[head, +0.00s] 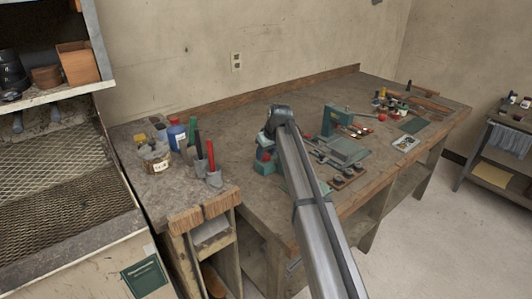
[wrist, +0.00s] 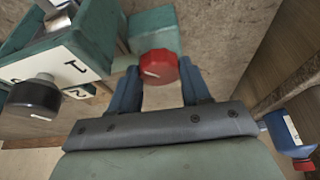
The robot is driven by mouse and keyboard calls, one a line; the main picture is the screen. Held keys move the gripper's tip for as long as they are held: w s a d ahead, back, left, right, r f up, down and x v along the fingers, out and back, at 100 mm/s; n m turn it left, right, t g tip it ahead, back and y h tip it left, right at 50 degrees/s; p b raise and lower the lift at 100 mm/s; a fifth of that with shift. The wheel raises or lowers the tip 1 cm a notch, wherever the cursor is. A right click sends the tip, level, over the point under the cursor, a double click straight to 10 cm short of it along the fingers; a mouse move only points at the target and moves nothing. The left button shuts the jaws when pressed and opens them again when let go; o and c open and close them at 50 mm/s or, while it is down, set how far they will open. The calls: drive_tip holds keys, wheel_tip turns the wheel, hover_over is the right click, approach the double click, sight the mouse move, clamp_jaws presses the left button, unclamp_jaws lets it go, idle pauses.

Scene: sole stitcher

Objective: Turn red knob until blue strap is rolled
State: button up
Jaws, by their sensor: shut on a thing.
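The red knob (wrist: 158,67) sits on a teal machine housing (wrist: 153,30) in the wrist view, with a white mark on its face. My gripper (wrist: 160,80) has its two blue fingers on either side of the knob and is shut on it. In the head view, the teal machine (head: 265,165) stands on the workbench, partly covered by my arm, and a small red spot shows on it. My fingers cannot be made out there. I cannot make out the blue strap in either view.
Beside the knob is a black knob (wrist: 35,97) near white labels marked 1 and 2. A blue bottle with a red cap (wrist: 285,135) is at the right. In the head view, cans and tools crowd the left of the workbench (head: 225,120); a green press (head: 335,120) stands right.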

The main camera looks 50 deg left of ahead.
drive_tip(key=o, duration=1)
drive_tip(key=v, duration=1.4)
drive_tip(key=shift+f, duration=0.1)
